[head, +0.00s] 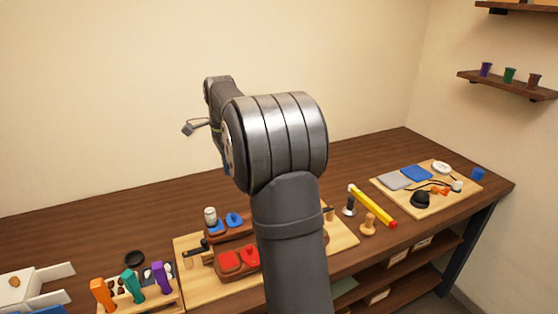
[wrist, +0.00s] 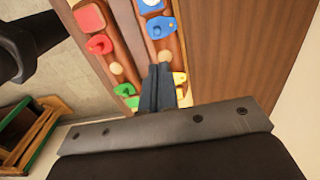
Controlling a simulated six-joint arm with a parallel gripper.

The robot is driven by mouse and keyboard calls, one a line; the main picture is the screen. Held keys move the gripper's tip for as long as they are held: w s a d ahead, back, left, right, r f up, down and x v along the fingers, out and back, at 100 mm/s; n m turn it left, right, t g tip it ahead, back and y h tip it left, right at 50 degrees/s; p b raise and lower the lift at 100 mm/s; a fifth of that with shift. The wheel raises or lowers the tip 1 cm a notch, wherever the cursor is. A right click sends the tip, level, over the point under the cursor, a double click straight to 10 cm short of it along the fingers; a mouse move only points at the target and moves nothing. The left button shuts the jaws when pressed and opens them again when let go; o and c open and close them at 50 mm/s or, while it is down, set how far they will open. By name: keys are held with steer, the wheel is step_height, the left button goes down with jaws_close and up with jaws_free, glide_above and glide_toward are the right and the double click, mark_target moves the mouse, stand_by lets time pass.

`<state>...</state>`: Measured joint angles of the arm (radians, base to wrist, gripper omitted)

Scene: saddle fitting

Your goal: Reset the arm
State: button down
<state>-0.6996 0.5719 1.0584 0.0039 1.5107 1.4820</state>
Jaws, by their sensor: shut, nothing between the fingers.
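My gripper (wrist: 159,72) shows in the wrist view with its two dark fingers together and nothing between them. It appears over the gap between two brown wooden holders; its height above them is hard to judge. In the wrist view the left holder (wrist: 124,42) carries red and green pieces, and the right one (wrist: 176,58) carries blue and yellow pieces. In the head view my arm rises through the middle and bends back towards the wall. My fingers are hidden there. The arm covers part of the holder with red pieces (head: 238,262).
A pale board (head: 345,238) lies under the holders. A yellow-and-red stick (head: 372,206) and stamp-like tools (head: 368,225) lie to its right. A board with pads and cables (head: 455,204) is farther right. A rack of coloured handles (head: 132,284) stands front left. The table's back left is clear.

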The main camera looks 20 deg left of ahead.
steer(key=s+a+f+n+t, duration=0.3)
steer(key=s+a+f+n, duration=0.1)
steer(key=n, duration=0.8)
steer(key=shift+s+a+f+y, duration=0.15)
steer(key=shift+s+a+y, duration=0.25)
steer(key=shift+a, duration=0.05)
stand_by(1.0)
